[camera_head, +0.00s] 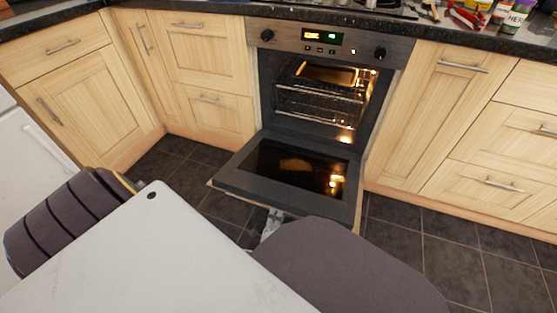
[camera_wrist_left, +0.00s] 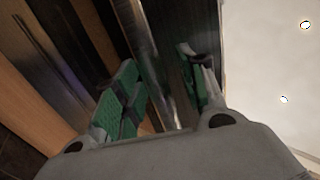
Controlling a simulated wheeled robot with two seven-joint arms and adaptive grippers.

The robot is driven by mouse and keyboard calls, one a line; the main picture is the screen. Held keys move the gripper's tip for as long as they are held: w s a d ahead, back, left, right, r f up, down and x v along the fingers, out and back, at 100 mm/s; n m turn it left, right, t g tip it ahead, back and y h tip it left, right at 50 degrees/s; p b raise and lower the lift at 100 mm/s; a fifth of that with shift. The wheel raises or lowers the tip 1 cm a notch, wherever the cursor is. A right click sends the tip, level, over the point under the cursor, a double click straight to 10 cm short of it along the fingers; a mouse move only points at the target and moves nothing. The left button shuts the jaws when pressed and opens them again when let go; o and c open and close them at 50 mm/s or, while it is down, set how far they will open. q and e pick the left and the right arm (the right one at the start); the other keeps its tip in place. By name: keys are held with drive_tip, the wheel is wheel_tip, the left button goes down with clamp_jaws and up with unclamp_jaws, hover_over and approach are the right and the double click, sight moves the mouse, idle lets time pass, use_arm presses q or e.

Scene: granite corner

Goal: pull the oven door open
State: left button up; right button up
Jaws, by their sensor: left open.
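The oven (camera_head: 318,85) is in the back cabinet row with its lit cavity and racks exposed. Its door (camera_head: 225,178) is swung far down, lying nearly flat with the inner glass facing up. My left gripper (camera_head: 271,222) is at the door's front edge, mostly hidden behind grey arm parts. In the left wrist view, my left gripper (camera_wrist_left: 160,88) is open, with green-padded fingers on either side of a shiny metal bar (camera_wrist_left: 143,45), which looks like the door handle. Whether the fingers touch it I cannot tell. My right gripper is not in view.
Wooden cabinets with metal handles stand left (camera_head: 210,55) and right (camera_head: 430,120) of the oven. A dark countertop (camera_head: 130,5) runs above, with jars (camera_head: 515,17) and red-handled tools (camera_head: 468,17) at the right. Dark floor tiles (camera_head: 400,235) are clear right of the door.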

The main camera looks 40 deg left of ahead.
sight(279, 198)
use_arm(q)
drive_tip(key=shift+a+r, duration=0.1)
drive_tip(key=shift+r, duration=0.4)
drive_tip(key=shift+r, duration=4.2)
